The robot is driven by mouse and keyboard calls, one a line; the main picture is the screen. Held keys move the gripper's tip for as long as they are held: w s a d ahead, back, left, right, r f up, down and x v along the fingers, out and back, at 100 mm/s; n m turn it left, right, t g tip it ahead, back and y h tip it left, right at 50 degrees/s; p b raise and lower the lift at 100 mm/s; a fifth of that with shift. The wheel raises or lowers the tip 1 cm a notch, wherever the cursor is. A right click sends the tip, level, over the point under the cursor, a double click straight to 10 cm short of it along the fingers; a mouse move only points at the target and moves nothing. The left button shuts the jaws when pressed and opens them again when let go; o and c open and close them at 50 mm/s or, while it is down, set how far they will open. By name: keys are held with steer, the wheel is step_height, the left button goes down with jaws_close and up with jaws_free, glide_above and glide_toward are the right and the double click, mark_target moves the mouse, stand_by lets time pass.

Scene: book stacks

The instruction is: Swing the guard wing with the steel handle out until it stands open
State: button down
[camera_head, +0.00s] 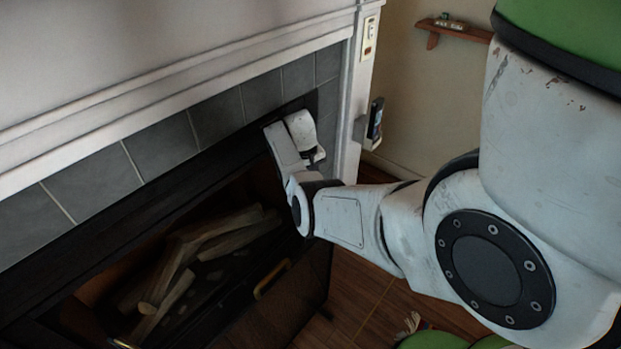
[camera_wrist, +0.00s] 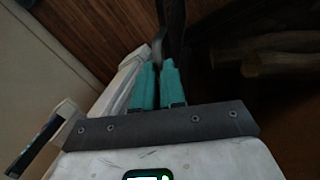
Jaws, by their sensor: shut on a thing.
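My gripper (camera_wrist: 162,66) shows in the wrist view with its two teal fingers close together. They are shut on a small grey steel handle (camera_wrist: 158,42), of which only a bit shows past the fingertips. The handle sits against a dark upright edge of the guard wing (camera_wrist: 176,28), which rises away from the fingers. In the head view my forearm and wrist reach to the right end of the fireplace opening. My fingers and the steel handle are hidden there. A dark mesh panel (camera_head: 292,302) stands out in front of the hearth, below my wrist.
Split logs (camera_head: 205,240) lie in the hearth. A white surround (camera_head: 352,100) stands close right of my wrist, with a phone-like object (camera_head: 375,118). Wooden floor (camera_head: 375,295) lies in front.

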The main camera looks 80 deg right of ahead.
steer(key=shift+s+a, duration=0.1)
steer(key=c, duration=1.2)
jaws_free()
steer(key=shift+r, duration=0.1)
step_height(320, 180, up, 10)
steer(key=w+a+p, duration=0.1)
steer(key=w+p, duration=0.1)
steer(key=shift+r, duration=0.2)
